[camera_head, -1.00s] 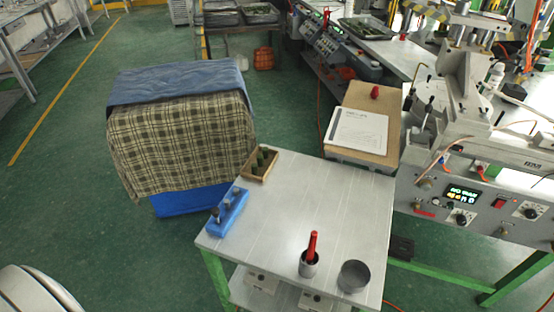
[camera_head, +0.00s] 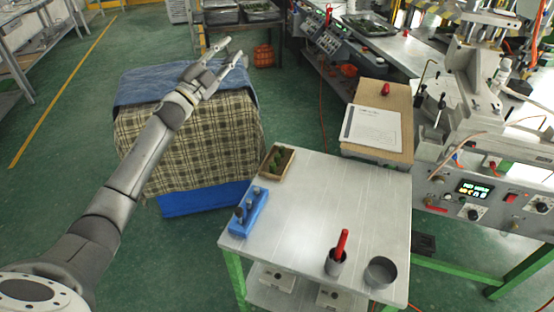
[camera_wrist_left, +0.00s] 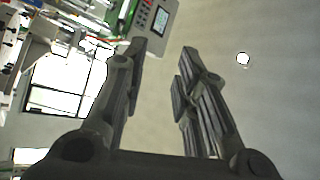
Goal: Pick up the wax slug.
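Several dark green pieces, which look like wax slugs (camera_head: 279,158), lie in a small wooden tray (camera_head: 268,176) at the table's far left corner. My left gripper (camera_head: 231,50) is raised over the cloth-covered stack, up and left of the tray in the head view. Its fingers are apart and nothing is between them; the left wrist view shows the same open gripper (camera_wrist_left: 163,50). No slug shows in the left wrist view. My right gripper is out of view.
The metal table (camera_head: 318,215) also holds a blue block (camera_head: 250,212) with tools, a cup with a red-handled tool (camera_head: 341,245) and a grey bowl (camera_head: 381,272). Its middle is clear. The injection machine (camera_head: 470,190) stands to the right.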

